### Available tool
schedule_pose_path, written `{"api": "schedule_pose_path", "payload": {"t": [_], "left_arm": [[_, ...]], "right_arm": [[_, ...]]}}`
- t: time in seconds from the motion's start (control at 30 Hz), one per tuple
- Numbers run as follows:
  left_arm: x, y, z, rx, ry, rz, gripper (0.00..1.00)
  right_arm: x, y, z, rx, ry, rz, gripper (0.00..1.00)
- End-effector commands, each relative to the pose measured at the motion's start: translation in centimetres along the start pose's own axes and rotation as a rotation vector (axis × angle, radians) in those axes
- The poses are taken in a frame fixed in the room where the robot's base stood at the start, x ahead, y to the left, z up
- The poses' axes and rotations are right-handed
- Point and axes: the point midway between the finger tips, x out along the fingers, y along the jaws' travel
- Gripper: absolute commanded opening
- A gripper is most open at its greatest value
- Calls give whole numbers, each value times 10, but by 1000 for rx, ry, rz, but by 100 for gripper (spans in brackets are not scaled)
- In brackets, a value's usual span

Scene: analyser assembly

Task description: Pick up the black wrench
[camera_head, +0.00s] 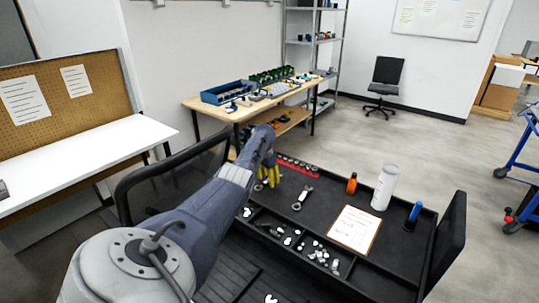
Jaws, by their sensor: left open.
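A wrench (302,198) lies flat on the black cart top (330,193), a little right of my left gripper. It looks grey with a pale ring end nearer me; I see no clearly black wrench. My left gripper (268,182) has yellow fingers and points down over the cart's back left part. It is open and apart from the wrench. My own arm and gripper hide the area to the left and behind. My right gripper is not in view.
A red strip of sockets (298,165) lies behind the wrench. An orange bottle (352,184), a white bottle (384,187), a blue-topped item (413,215) and a clipboard (354,230) are to the right. Bins of small parts (318,254) lie in front. The cart handle (150,180) rises at left.

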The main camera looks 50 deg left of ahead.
Motion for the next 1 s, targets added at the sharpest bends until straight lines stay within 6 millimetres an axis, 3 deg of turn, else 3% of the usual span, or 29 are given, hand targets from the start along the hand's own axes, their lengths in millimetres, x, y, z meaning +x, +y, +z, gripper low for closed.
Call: {"api": "schedule_pose_path", "payload": {"t": [0.5,0.93,1.0], "left_arm": [[11,0,1,0,-1,-1,51],[11,0,1,0,-1,-1,1],[11,0,1,0,-1,-1,0]], "right_arm": [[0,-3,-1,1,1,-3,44],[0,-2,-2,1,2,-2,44],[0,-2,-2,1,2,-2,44]]}}
